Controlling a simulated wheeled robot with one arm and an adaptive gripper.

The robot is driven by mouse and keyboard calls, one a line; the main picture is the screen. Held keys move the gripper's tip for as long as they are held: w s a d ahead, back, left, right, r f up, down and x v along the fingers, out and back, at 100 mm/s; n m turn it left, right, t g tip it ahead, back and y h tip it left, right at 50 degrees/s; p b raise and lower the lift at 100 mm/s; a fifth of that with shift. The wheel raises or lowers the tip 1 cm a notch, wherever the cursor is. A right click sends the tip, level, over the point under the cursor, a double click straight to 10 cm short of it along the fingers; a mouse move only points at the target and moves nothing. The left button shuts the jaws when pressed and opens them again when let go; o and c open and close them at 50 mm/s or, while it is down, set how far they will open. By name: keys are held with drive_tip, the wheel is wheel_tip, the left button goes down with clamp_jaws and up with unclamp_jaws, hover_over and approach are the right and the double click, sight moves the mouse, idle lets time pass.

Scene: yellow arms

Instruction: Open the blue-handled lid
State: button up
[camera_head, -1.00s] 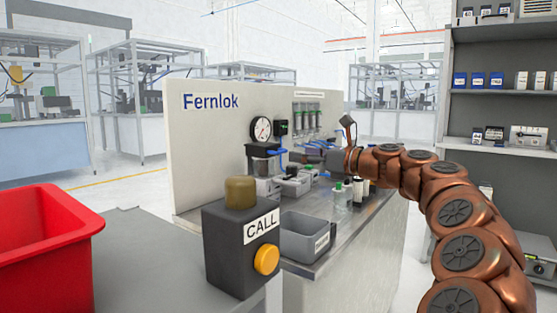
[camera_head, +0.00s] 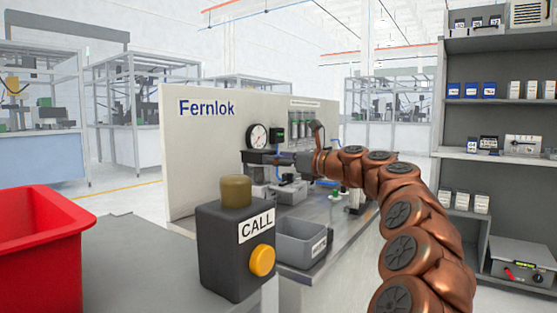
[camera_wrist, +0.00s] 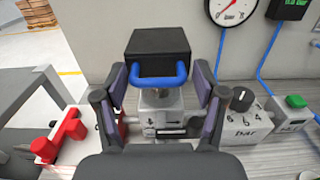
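The lid (camera_wrist: 158,42) is a dark block with a blue U-shaped handle (camera_wrist: 158,79) on its near side, in the upper middle of the wrist view. It sits on top of a grey device (camera_wrist: 160,106) on the bench. My gripper (camera_wrist: 160,80) is open, with one finger on each side of the blue handle and a visible gap to it on both sides. In the head view my gripper (camera_head: 286,159) reaches in from the right, close to the dark lid (camera_head: 257,157). The handle is mostly hidden there by the gripper.
A pressure gauge (camera_wrist: 230,10) is on the panel behind. A grey box with a black knob (camera_wrist: 242,112) stands right of the device, and red parts (camera_wrist: 68,132) stand left. A call box (camera_head: 238,245) and grey bin (camera_head: 301,242) are at the bench's near end.

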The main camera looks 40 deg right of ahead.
clamp_jaws()
idle(0.4)
drive_tip(key=shift+r+p, duration=0.3)
drive_tip(key=shift+p, duration=0.8)
